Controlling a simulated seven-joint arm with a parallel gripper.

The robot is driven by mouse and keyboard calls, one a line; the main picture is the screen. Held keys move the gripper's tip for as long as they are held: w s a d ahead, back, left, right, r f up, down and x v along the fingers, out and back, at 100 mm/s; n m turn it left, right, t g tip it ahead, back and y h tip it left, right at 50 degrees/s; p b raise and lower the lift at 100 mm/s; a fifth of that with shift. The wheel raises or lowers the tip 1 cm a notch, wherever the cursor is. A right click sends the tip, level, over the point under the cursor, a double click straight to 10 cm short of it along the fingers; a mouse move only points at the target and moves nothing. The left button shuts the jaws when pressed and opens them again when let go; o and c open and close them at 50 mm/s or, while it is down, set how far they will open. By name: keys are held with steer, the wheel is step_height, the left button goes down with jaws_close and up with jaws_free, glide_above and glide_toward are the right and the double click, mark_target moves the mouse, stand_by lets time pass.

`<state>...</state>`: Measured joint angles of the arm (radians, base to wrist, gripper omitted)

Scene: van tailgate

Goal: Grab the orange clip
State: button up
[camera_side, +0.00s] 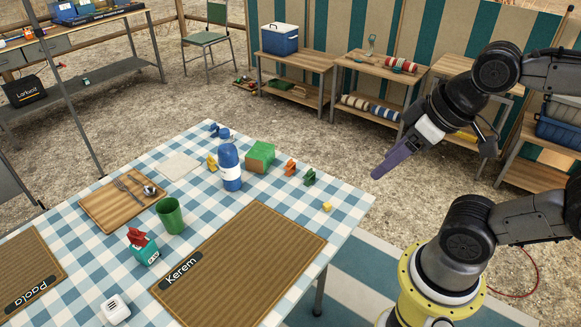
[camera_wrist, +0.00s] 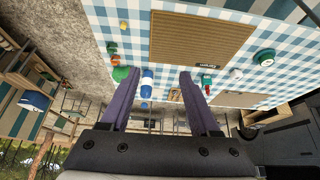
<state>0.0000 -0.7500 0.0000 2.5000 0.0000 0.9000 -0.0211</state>
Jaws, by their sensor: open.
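The orange clip (camera_side: 290,167) stands on the checked tablecloth near the table's far right side, between a green clip (camera_side: 309,176) and a green box (camera_side: 260,157). In the wrist view the clips are small, left of the purple fingers. My gripper (camera_side: 378,173) is in the air to the right of the table, apart from the clip. The wrist view shows its two fingers (camera_wrist: 160,76) spread apart with nothing held between them.
A yellow cube (camera_side: 327,206) lies near the right edge. A blue bottle (camera_side: 230,166) stands left of the green box, with a yellow clip (camera_side: 212,162) beside it. A green cup (camera_side: 170,215), a cutlery board (camera_side: 121,204) and a brown placemat (camera_side: 240,265) occupy the table.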

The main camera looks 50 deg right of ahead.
steer(key=w+d+r+n+h, duration=0.2)
steer(key=w+d+r+n, duration=0.2)
steer(key=w+r+n, duration=0.6)
steer(key=n+g+h, duration=0.2)
steer(key=n+g, duration=0.3)
steer(key=n, duration=0.4)
glide_above(290, 160)
steer(key=a, duration=0.2)
steer(key=f, duration=3.6)
steer(key=shift+s+a+f, duration=0.2)
steer(key=shift+f, duration=0.05)
steer(key=shift+h, duration=0.3)
steer(key=shift+x, duration=3.1)
steer(key=shift+d+r, duration=0.1)
steer(key=shift+d, duration=0.05)
jaws_close()
